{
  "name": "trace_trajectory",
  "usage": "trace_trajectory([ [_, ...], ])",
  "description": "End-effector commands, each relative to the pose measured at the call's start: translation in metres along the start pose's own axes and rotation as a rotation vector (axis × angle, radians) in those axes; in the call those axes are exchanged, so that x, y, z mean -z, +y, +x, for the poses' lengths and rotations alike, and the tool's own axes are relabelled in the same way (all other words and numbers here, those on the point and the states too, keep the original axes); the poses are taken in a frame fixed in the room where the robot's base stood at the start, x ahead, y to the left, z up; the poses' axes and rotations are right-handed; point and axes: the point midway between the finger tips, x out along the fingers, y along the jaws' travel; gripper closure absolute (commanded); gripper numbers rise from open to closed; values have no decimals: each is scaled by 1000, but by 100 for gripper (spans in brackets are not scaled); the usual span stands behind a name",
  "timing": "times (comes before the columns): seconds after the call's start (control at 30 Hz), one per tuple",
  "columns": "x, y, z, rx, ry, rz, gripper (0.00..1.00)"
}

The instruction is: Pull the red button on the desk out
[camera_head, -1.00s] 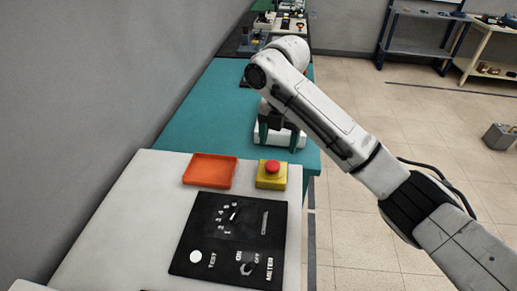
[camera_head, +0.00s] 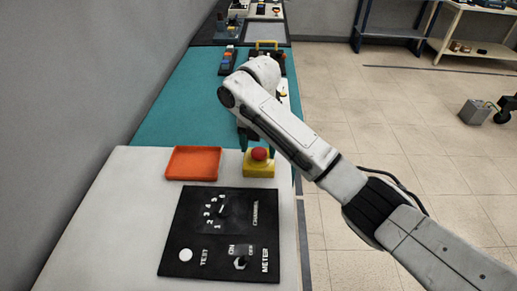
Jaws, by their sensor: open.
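The red button (camera_head: 259,154) is a round mushroom head on a yellow box (camera_head: 259,169), at the far right of the white desk (camera_head: 105,215). My gripper (camera_head: 257,145) points down just behind the button in the picture, partly hidden by my arm. Its dark green fingers are apart, one towards each side of the button, with nothing seen between them but the button's upper part. I cannot tell whether the fingers touch the button.
An orange tray (camera_head: 193,163) lies left of the yellow box. A black meter panel (camera_head: 222,234) with knobs and a white button is in front. A teal bench top (camera_head: 180,105) with devices extends behind. A grey wall is on the left and open floor on the right.

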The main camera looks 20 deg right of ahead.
Motion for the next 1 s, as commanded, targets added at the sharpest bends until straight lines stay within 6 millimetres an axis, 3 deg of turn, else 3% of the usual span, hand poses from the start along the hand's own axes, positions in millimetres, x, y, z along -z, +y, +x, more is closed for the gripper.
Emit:
trace_trajectory([
  [0.4, 0, 0, 7, 1, -1, 0, 28],
  [1.0, 0, 0, 7, 1, -1, 0, 86],
])
